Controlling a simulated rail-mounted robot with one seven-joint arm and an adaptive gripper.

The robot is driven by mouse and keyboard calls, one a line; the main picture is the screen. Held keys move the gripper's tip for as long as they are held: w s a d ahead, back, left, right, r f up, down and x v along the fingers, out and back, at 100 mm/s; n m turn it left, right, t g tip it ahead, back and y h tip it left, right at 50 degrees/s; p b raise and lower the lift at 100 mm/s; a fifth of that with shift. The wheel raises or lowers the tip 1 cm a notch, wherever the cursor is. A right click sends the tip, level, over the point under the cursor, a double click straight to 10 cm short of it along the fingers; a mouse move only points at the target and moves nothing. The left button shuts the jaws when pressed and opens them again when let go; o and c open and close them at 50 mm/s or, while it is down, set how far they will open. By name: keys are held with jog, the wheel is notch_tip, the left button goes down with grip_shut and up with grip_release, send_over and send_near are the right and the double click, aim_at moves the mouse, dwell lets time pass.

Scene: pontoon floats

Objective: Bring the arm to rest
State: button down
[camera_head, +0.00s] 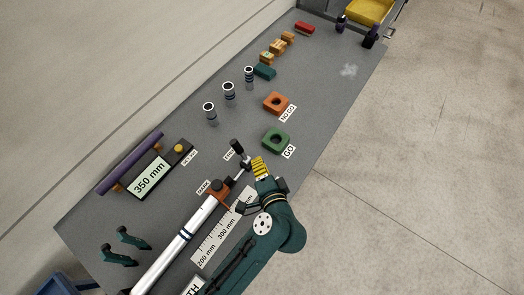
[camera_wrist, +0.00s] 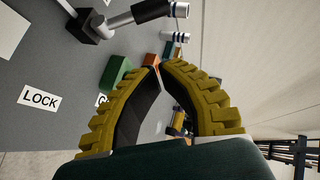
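My gripper (camera_head: 259,167) has ribbed yellow fingers and hangs low over the bench near the black-handled end (camera_head: 237,149) of a metal rod. In the wrist view the fingertips of my gripper (camera_wrist: 157,67) meet or nearly meet, with nothing seen between them. The black handle (camera_wrist: 152,10) lies up and to the left of the fingers there, apart from them. My arm (camera_head: 277,235) is bent and reaches in from the bottom of the head view, over the ruler's right side.
A silver tube (camera_head: 175,248) with an orange clamp (camera_head: 218,190) lies along the bench beside a ruler (camera_head: 224,229). Green GO (camera_head: 276,141) and orange NO GO (camera_head: 276,103) blocks stand beyond my gripper. A 350 mm display (camera_head: 149,180) is at left. Open floor lies right.

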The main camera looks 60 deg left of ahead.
jog(key=v, duration=0.3)
jog(key=shift+d+r, duration=0.15)
jog(key=shift+r, duration=0.1)
